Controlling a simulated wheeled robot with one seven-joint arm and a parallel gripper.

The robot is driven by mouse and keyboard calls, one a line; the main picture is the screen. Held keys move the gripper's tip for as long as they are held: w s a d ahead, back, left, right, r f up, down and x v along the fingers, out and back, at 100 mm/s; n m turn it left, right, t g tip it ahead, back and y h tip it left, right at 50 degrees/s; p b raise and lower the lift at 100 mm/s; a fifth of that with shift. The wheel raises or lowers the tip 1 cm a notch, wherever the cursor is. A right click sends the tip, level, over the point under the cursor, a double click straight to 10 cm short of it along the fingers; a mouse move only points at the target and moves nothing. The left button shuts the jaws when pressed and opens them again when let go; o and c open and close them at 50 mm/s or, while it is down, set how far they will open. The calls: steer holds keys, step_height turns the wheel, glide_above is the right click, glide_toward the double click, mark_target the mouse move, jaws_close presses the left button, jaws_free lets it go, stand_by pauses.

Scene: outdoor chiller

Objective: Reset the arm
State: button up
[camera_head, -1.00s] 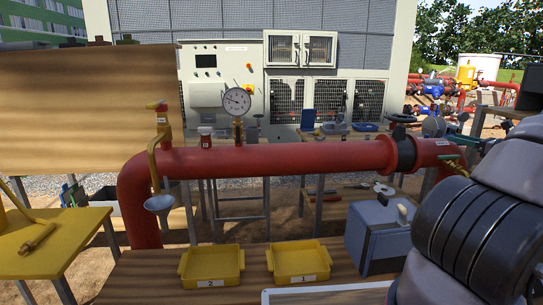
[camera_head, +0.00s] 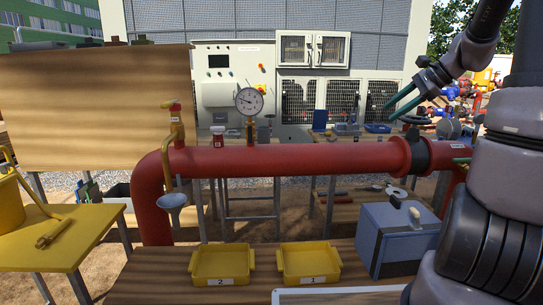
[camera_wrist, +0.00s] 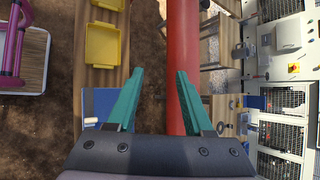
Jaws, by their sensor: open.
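My gripper (camera_head: 403,99) is raised at the upper right of the head view, above the right end of the red pipe (camera_head: 300,160). Its green fingers are apart with nothing between them. In the wrist view my gripper (camera_wrist: 157,85) also shows open and empty, with the red pipe (camera_wrist: 183,60) beyond it, near its right finger. My arm rises along the right edge of the head view.
A pressure gauge (camera_head: 249,101) stands on the pipe. Two yellow trays (camera_head: 222,281) (camera_head: 309,281) and a grey-blue box (camera_head: 398,240) sit on the wooden table below. A yellow table (camera_head: 68,233) is at left. The chiller (camera_head: 226,80) stands behind.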

steer(key=s+a+r+n+h, duration=0.1)
steer(key=s+a+n, duration=0.2)
steer(key=s, duration=0.4)
steer(key=s+a+r+n+t+h, duration=0.1)
steer(key=s+a+n, duration=0.3)
steer(key=s, duration=0.4)
steer(key=s+a+r+n+h, duration=0.3)
steer(key=s+a+n, duration=0.1)
steer(key=s, duration=0.3)
steer(key=shift+s+n+t, duration=0.35)
steer(key=shift+n+t, duration=0.05)
steer(key=shift+n, duration=0.2)
steer(key=shift+r, duration=0.1)
